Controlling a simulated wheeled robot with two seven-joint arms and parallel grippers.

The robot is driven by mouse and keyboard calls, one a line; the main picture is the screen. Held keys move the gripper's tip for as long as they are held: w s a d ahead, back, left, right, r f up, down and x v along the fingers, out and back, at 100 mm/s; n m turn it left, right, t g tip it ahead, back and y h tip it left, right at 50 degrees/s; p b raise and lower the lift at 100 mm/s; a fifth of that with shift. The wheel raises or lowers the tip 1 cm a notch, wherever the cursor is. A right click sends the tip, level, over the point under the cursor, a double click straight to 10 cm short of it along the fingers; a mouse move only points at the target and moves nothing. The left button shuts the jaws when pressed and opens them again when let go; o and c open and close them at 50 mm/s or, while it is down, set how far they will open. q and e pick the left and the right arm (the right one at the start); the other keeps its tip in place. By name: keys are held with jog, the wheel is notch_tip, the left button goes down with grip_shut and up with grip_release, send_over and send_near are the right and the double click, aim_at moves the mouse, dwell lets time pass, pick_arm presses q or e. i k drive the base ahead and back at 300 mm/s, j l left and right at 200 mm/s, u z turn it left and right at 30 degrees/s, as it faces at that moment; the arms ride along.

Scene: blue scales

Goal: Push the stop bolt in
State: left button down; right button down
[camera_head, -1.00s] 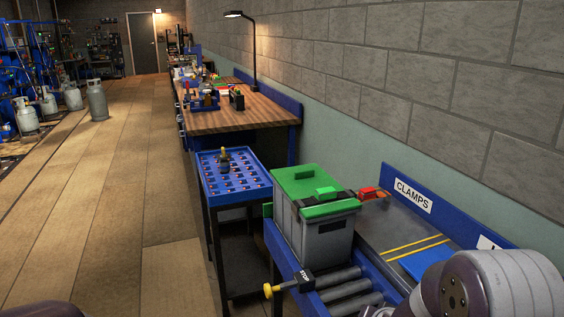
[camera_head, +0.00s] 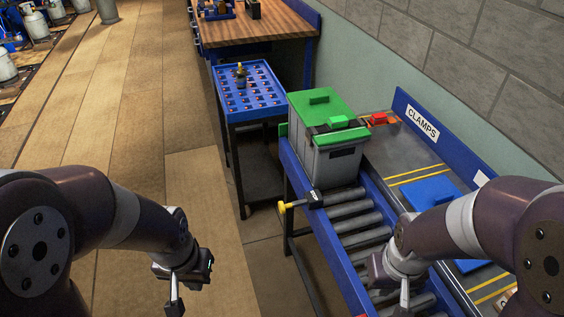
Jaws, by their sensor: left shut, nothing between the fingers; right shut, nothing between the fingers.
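The stop bolt (camera_head: 284,207) has a yellow knob that sticks out to the left of the roller conveyor's blue side rail. The grey bin (camera_head: 333,161) with a green lid (camera_head: 321,110) stands on the conveyor just beyond the bolt. My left gripper (camera_head: 174,306) hangs shut and empty over the floor, left of the knob and nearer to me. My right gripper (camera_head: 404,300) is shut and empty over the near rollers. Both are well apart from the bolt.
Rollers (camera_head: 361,236) run from the bin toward me. A bench with a "CLAMPS" sign (camera_head: 422,123), a red clamp (camera_head: 380,119) and a blue item (camera_head: 431,192) lies to the right. A blue tray table (camera_head: 246,103) stands beyond. The floor left of the knob is clear.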

aim_at(282, 207)
jog(key=i+j+z, duration=0.2)
jog(key=j, duration=0.15)
jog(key=i+j+z, duration=0.15)
jog(key=j, duration=0.2)
jog(key=i+j+z, duration=0.2)
jog(key=j, duration=0.2)
